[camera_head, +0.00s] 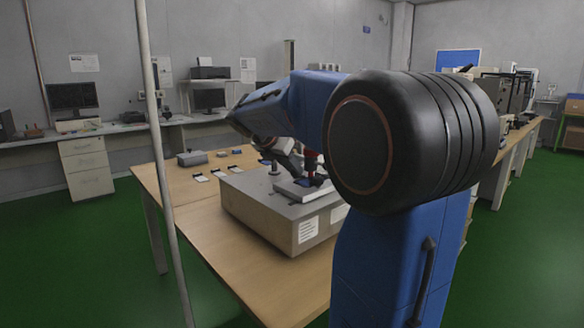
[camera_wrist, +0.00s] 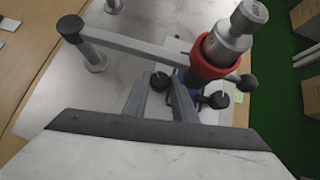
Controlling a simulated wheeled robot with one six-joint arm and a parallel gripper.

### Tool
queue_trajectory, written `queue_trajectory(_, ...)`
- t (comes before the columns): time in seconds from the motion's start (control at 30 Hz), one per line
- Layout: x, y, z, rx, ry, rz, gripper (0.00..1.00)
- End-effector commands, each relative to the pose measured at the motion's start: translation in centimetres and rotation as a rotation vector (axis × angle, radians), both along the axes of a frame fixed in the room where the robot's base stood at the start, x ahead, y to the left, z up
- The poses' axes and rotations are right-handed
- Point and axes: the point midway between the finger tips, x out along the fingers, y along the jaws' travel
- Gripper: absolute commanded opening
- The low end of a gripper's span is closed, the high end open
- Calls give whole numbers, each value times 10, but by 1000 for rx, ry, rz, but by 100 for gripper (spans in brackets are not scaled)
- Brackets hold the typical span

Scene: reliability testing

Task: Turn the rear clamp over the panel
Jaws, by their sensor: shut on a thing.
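The grey test fixture (camera_head: 262,222) stands on the wooden table, with a raised light plate and a dark blue panel (camera_head: 319,181) on top, partly hidden by my arm. In the wrist view, a flat grey clamp bar (camera_wrist: 140,46) runs from a black end at upper left to a red collar (camera_wrist: 207,67) with a silver cylinder above it. My gripper (camera_wrist: 163,83) is shut on the clamp, its two grey fingers reaching under the bar beside dark round knobs. The exact contact is hidden. Most of the panel is hidden in the wrist view.
Short grey posts (camera_wrist: 94,58) rise from the fixture top. A grey box (camera_head: 192,158) and several small parts lie on the wooden table (camera_head: 190,195) left of the fixture. A thin upright pole stands at the near left. Green floor is clear on the left.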

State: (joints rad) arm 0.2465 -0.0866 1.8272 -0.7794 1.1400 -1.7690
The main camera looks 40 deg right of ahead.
Motion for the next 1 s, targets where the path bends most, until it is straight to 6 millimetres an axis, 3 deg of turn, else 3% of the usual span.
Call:
queue_trajectory(0.27,4,0,0,-1,1,-124,2)
queue_trajectory(1.0,12,-2,0,-2,0,-682,2)
